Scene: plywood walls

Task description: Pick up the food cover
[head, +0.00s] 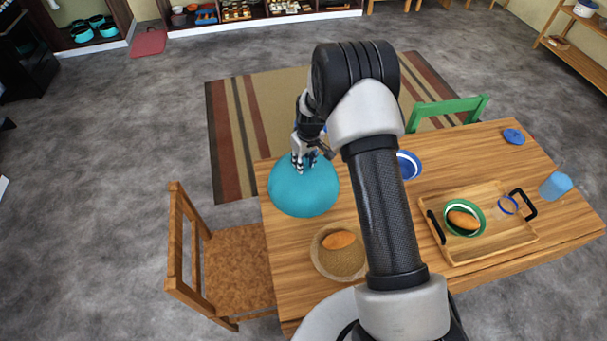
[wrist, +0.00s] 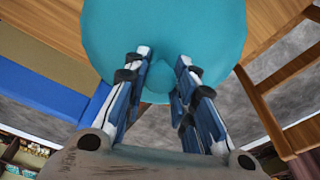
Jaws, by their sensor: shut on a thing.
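The food cover (head: 303,192) is a teal dome at the left end of the wooden table, reaching out to the table's left edge. In the wrist view the teal cover (wrist: 165,30) fills the top middle. My gripper (head: 305,165) comes down on the top of the dome. In the wrist view my gripper's fingers (wrist: 163,85) are on both sides of the small knob at the top of the cover and are shut on it. I cannot tell whether the cover's rim touches the table. Whatever is under the cover is hidden.
A plate (head: 338,262) with an orange-brown food item sits in front of the cover. A wooden tray (head: 470,252) holds a green bowl and a glass. A blue bowl (head: 408,165) is partly behind my arm. A wooden chair (head: 225,255) stands left of the table, a green chair (head: 445,112) behind it.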

